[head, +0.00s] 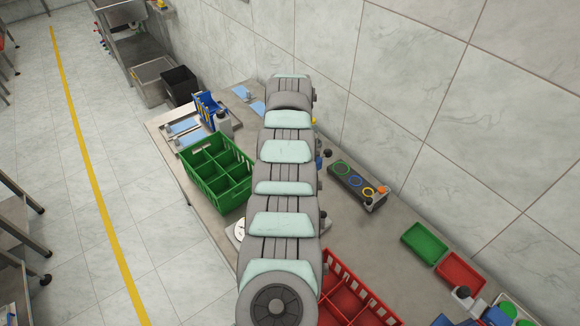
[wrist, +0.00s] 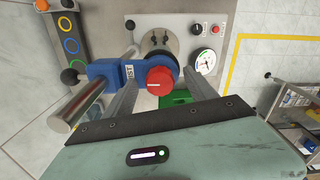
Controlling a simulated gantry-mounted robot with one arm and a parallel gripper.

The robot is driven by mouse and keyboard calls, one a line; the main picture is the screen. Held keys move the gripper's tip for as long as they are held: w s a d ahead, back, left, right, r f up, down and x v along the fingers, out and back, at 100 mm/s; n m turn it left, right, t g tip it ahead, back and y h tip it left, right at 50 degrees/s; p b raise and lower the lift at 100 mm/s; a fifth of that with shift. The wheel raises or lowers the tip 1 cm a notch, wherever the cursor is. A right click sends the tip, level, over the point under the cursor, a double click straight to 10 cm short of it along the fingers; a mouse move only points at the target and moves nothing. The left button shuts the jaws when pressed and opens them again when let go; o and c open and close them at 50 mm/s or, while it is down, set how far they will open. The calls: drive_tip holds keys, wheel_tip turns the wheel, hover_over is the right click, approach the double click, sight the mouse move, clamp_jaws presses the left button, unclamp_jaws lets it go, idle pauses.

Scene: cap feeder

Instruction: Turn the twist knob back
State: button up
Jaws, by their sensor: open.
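In the wrist view a round red knob (wrist: 160,80) with a white mark sits on a blue block (wrist: 118,73) with a white label. My gripper (wrist: 161,62) is open, one grey finger on each side of the red knob. I cannot tell whether either finger touches it. A small black knob (wrist: 197,30) with a white pointer is on a grey panel (wrist: 173,20) beyond the fingertips, to the right. I cannot tell which knob is the twist knob. In the head view my arm hides my gripper and the red knob.
A silver cylinder (wrist: 76,105) and a black ball (wrist: 69,76) adjoin the blue block. A green crate (head: 216,168) stands left of my arm, a red crate (head: 350,292) lower right. Green (head: 425,242) and red trays (head: 460,272) lie right.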

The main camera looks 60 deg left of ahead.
drive_tip(key=shift+r, duration=0.15)
drive_tip(key=shift+r+p, duration=0.5)
drive_tip(key=shift+r, duration=2.9)
drive_tip(key=shift+s+d, duration=0.1)
